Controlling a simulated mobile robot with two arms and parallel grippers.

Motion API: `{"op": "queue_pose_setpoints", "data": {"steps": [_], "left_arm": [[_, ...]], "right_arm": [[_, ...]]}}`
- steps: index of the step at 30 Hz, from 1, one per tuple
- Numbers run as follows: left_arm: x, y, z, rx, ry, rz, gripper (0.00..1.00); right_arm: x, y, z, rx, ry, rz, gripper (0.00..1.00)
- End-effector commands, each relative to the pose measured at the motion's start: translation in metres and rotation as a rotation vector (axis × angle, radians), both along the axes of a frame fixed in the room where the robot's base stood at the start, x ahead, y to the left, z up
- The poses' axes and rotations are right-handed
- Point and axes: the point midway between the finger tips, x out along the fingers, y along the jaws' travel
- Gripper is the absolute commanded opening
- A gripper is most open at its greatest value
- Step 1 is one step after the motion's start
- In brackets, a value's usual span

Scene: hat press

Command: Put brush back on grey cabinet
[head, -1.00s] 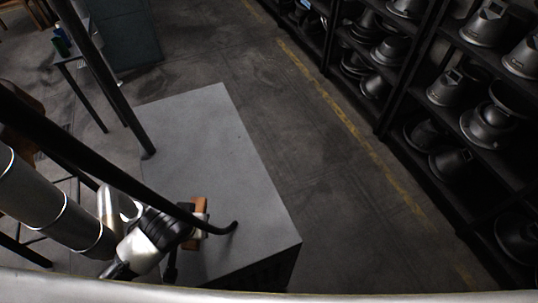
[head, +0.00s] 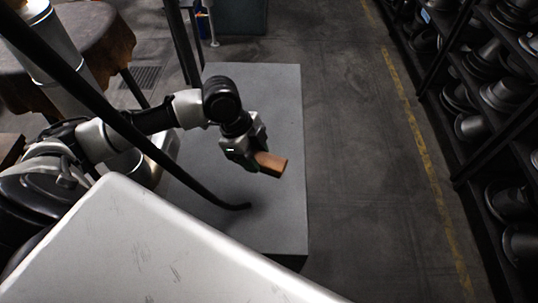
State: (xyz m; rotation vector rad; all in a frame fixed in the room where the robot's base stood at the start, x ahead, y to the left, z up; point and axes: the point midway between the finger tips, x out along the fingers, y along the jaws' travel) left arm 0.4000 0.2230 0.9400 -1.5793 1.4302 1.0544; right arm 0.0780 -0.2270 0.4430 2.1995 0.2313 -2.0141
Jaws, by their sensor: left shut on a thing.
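The brush (head: 272,164) shows as a brown wooden block in the head view, right of centre-left. My left gripper (head: 256,157) is shut on its near end. The brush sticks out to the right of the fingers. Both are over the flat top of the grey cabinet (head: 285,105). I cannot tell whether the brush touches the top or is a little above it. The bristles are hidden. My right gripper is not in view.
A dark curved bar (head: 135,135) crosses in front of the cabinet's left side, its end over the top. A table with a brown cover (head: 95,35) stands at upper left. Shelves of dark hat moulds (head: 505,95) line the right. The floor (head: 350,150) between is clear.

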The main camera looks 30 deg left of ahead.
Motion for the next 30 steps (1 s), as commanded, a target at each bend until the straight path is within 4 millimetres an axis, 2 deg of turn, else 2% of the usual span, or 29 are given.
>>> {"op": "queue_pose_setpoints", "data": {"steps": [5, 15, 19, 26, 30], "left_arm": [[0.013, 0.005, -0.003, -0.001, 0.002, -0.039, 0.23], [0.08, 0.022, -0.044, -0.002, 0.002, -0.038, 0.23], [0.099, 0.028, -0.057, -0.001, 0.003, -0.039, 0.23], [0.113, 0.032, -0.068, -0.001, 0.001, -0.041, 0.23], [0.113, 0.031, -0.086, 0.001, 0.005, -0.041, 0.23]], "right_arm": [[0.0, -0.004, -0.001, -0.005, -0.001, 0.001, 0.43], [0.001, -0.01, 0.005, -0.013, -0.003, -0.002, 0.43], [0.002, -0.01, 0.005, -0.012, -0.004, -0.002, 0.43], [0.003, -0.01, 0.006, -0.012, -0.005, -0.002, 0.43], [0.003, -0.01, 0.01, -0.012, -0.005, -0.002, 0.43]]}}
